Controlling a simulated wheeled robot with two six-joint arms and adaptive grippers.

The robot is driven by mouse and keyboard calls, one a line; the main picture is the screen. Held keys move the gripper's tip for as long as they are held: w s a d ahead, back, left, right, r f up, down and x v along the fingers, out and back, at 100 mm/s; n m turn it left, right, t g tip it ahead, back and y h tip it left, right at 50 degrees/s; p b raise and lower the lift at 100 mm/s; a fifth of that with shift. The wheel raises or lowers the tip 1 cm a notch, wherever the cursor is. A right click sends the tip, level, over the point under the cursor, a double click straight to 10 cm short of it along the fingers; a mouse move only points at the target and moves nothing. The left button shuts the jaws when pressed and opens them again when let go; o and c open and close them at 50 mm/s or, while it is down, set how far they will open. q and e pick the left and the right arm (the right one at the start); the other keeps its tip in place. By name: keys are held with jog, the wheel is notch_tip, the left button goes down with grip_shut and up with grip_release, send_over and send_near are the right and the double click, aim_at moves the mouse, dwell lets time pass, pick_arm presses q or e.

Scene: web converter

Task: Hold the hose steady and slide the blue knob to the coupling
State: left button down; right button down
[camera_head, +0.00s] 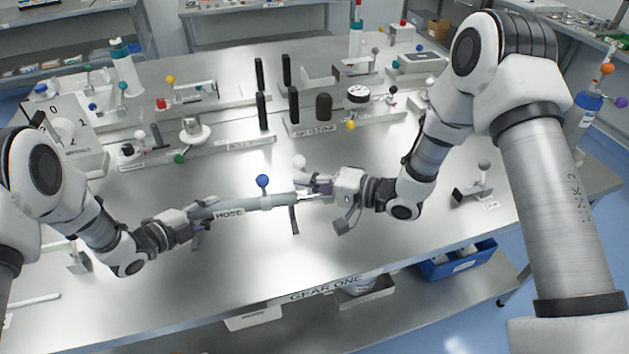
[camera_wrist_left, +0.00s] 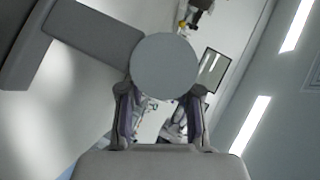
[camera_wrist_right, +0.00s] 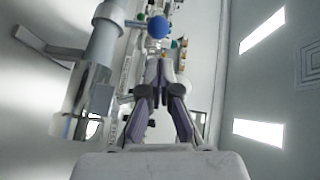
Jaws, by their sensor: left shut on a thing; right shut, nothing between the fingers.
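The grey hose (camera_head: 245,204), labelled HOSE, lies level above the table. The blue knob (camera_head: 262,181) stands up from it near its right part; it also shows in the right wrist view (camera_wrist_right: 158,27). My left gripper (camera_head: 199,212) is shut on the hose's left part; in the left wrist view the round hose end (camera_wrist_left: 164,67) is between the fingers. My right gripper (camera_head: 312,183) is shut and empty, beside the hose's right end, with the knob beyond its fingertips. The clear and metal end piece of the hose (camera_wrist_right: 72,113) shows left of the right fingers; I cannot tell if it is the coupling.
Dark support posts (camera_head: 294,220) stand under the hose. Behind it are fixtures with black posts (camera_head: 262,110), a lever unit with a green knob (camera_head: 180,158) and a numbered box (camera_head: 68,130).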

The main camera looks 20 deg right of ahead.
aim_at(267, 180)
jog(key=x, duration=0.5)
jog(key=shift+w+a+f, duration=0.1)
jog(key=shift+w+a, duration=0.05)
jog(key=shift+a, duration=0.1)
jog(key=a, duration=0.3)
jog(key=shift+w+a, duration=0.1)
jog(key=shift+a, duration=0.05)
jog(key=v, duration=1)
